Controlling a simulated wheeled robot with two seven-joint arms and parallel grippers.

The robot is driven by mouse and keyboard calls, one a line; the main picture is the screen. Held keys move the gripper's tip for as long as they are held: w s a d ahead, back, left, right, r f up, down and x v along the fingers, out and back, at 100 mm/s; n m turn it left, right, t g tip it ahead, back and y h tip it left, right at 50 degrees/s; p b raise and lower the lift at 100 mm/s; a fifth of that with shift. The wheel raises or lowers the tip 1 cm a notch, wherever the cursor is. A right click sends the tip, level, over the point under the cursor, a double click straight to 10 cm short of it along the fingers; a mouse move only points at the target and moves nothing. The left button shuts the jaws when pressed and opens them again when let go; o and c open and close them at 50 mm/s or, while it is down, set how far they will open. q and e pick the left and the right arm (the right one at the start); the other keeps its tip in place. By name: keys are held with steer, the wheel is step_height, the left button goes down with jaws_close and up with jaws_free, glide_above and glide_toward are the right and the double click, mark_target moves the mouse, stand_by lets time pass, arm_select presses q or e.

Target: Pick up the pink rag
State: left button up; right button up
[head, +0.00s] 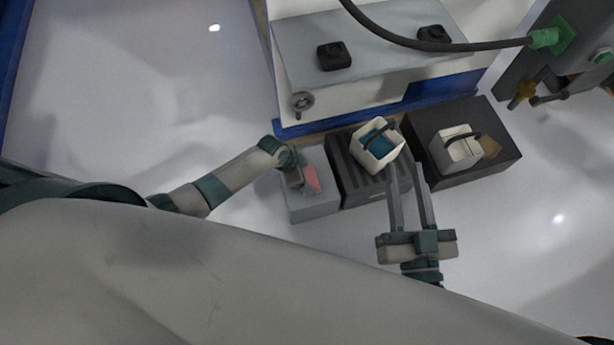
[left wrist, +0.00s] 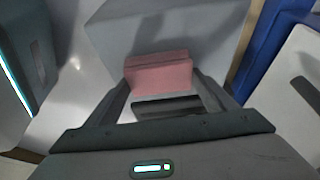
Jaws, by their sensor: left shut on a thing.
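The pink rag (head: 312,178) is a small folded block above the grey box (head: 313,207) in the head view, partly hidden by my left gripper (head: 297,178). In the left wrist view the rag (left wrist: 160,76) spans the space between the fingertips of my left gripper (left wrist: 160,88), which is shut on it. I cannot tell whether the rag touches the box. My right gripper (head: 400,160) reaches up to a tilted white bucket (head: 368,158) with blue contents. Its long fingers are apart, and I cannot tell whether they grip the bucket.
The tilted bucket is over a dark ribbed box (head: 352,188). A grey and blue machine (head: 375,85) stands behind, with a black cable (head: 460,46). Open floor lies left and right.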

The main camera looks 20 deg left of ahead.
mark_target(308, 178)
arm_select(q)
steer(key=shift+r, duration=0.1)
steer(key=shift+r+p, duration=0.4)
steer(key=shift+r, duration=0.35)
steer(key=r, duration=0.2)
steer(key=r+p, duration=0.1)
steer(key=shift+d, duration=0.25)
steer(key=w+d+r+p, duration=0.1)
steer(key=d+r+p, duration=0.1)
steer(key=d+r, duration=0.4)
steer(key=d, duration=0.5)
steer(key=shift+w, duration=0.3)
arm_select(e)
steer(key=s+d+f+g+h, duration=0.1)
steer(key=s+d+f+g, duration=0.1)
steer(key=f+g, duration=0.2)
steer(key=s+d+f+g+h, duration=0.1)
steer(key=f+g, duration=0.3)
steer(key=f, duration=0.4)
steer(key=shift+s+d+f+m+h, duration=0.15)
steer(key=shift+s+d+m+h, duration=0.15)
steer(key=shift+s+d, duration=0.3)
arm_select(q)
steer(key=shift+r, duration=0.1)
steer(key=o, duration=0.5)
steer(key=c, duration=0.4)
arm_select(e)
steer(key=shift+s, duration=0.1)
